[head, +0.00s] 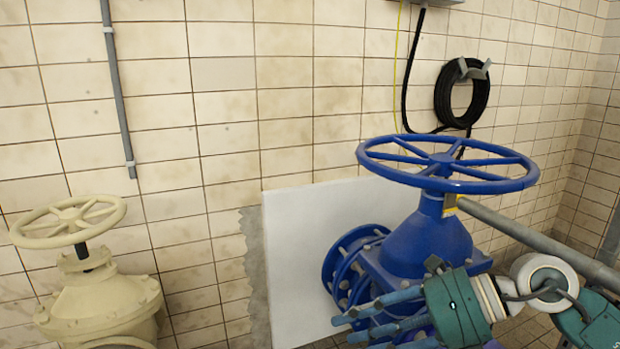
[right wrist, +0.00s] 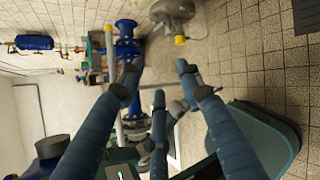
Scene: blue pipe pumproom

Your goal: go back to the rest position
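My right gripper (head: 358,322) comes in from the lower right in the head view, in front of the blue valve's body. Its blue-grey fingers point left and are spread apart. In the right wrist view its fingers (right wrist: 160,80) are also apart, with nothing held between them. My left gripper is in neither view. The blue valve (head: 430,240) has a large blue handwheel (head: 447,165) on top, above my right gripper. The gripper hides the lower part of the valve. I cannot tell whether they touch.
A cream valve (head: 98,295) with its own handwheel (head: 68,218) stands at the left. A white panel (head: 300,250) stands behind the blue valve. A grey pipe (head: 540,245) runs right from behind the valve. A coiled black hose (head: 443,98) hangs on the tiled wall.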

